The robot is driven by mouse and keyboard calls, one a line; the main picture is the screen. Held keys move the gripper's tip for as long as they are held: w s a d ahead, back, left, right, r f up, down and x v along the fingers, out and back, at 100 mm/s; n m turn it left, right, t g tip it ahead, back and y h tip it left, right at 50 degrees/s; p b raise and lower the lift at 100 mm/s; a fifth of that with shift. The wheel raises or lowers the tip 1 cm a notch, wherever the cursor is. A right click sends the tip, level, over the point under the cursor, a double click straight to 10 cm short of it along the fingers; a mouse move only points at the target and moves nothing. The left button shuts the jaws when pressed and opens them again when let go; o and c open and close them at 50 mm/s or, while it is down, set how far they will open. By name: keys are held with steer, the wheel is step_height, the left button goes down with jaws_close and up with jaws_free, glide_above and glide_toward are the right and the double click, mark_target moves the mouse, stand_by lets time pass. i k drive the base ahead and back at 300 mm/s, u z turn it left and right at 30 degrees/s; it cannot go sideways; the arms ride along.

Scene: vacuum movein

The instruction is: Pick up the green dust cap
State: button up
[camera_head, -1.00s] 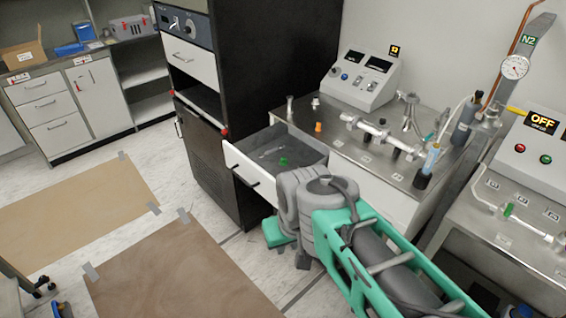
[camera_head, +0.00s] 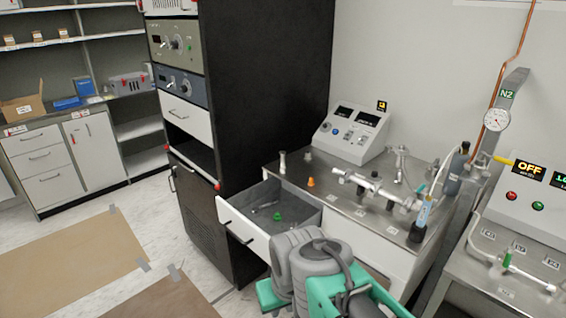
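The green dust cap (camera_head: 278,217) is a small green piece inside the open grey drawer (camera_head: 296,203), below the metal bench. A few small clear or metallic items lie near it in the drawer. My arm, in grey and green, rises in front of the drawer and hides part of its right side. A green part of my arm's end (camera_head: 269,296) shows low, left of the grey joint, below the drawer front. My gripper's fingertips are hidden, so I cannot tell whether it is open.
An orange cap (camera_head: 310,182) stands on the metal bench (camera_head: 330,205) behind the drawer. Glass and metal vacuum fittings (camera_head: 370,188) and a controller box (camera_head: 348,130) stand there too. A tall black cabinet (camera_head: 262,80) stands left of the drawer. The floor at left is open.

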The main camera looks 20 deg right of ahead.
mark_target(277, 218)
steer(key=z, duration=0.05)
steer(key=k, duration=0.6)
steer(key=u, duration=0.7)
steer(key=i, duration=1.6)
steer(key=z, duration=0.05)
